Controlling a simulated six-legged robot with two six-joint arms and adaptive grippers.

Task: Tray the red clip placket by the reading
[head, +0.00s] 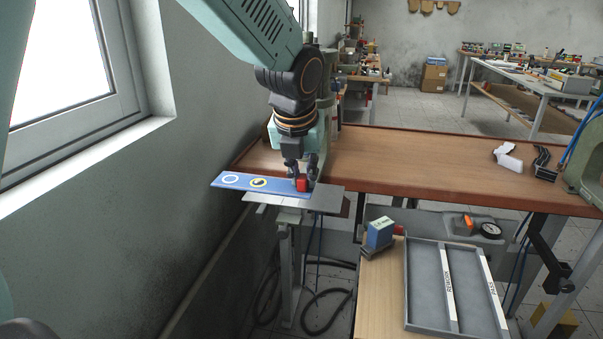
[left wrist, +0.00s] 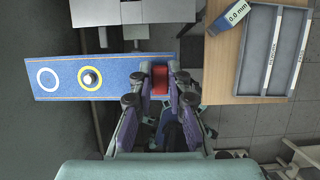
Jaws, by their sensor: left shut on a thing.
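The blue gauge (head: 380,233) reads 0.0 mm in the left wrist view (left wrist: 236,17). My right gripper is out of view.
A grey metal plate (head: 328,199) lies beside and under the placket's right end. The brown workbench (head: 420,168) runs behind; a white item (head: 508,157) and black part lie on it. The wall and window are close on the left. The tray's floor looks empty.

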